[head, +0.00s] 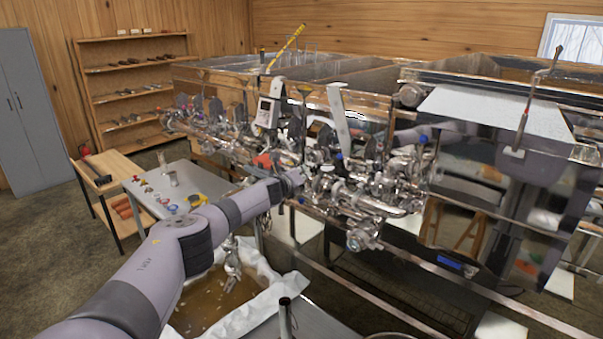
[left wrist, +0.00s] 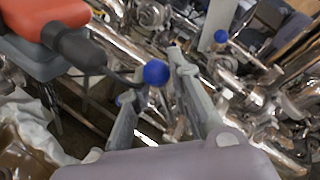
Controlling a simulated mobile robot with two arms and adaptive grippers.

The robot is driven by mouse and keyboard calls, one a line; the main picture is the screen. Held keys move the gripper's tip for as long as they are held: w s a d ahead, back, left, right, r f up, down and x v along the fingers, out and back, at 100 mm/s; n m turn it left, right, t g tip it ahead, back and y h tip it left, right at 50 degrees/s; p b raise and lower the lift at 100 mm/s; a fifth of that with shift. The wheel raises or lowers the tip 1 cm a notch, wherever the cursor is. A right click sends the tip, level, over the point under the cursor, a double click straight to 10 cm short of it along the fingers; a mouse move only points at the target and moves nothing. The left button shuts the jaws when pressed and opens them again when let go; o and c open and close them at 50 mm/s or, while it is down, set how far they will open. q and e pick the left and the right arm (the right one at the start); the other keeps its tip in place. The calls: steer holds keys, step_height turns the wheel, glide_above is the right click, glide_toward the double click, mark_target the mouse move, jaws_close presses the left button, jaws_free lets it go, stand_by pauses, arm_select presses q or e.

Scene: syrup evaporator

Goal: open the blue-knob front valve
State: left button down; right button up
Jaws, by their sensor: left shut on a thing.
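The blue knob (left wrist: 156,73) is a round ball on a thin lever. In the left wrist view it sits between the fingertips of my left gripper (left wrist: 155,82). My left gripper is shut on it. In the head view my left arm reaches in from the left and the gripper (head: 297,178) is at the steel front piping (head: 350,195) of the evaporator; the held knob is hard to make out there. Another blue knob (left wrist: 220,36) shows beyond the right finger in the left wrist view. My right gripper is not in view.
A red-orange tool with a black end (left wrist: 75,42) is close beside my left gripper. Below my arm is a lined tub (head: 215,300) of brown liquid. A grey side table (head: 190,180) with small items stands to the left. Dense valves and pipes surround the gripper.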

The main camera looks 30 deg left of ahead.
arm_select(q)
steer(key=shift+w+a+f+h, duration=0.1)
steer(key=shift+a+f+h, duration=0.1)
steer(key=shift+a+h, duration=0.1)
stand_by(0.6)
steer(key=c, duration=1.5)
jaws_free()
steer(key=shift+c, duration=0.2)
steer(key=shift+f, duration=0.1)
steer(key=v, duration=1.2)
steer(key=shift+r, duration=0.25)
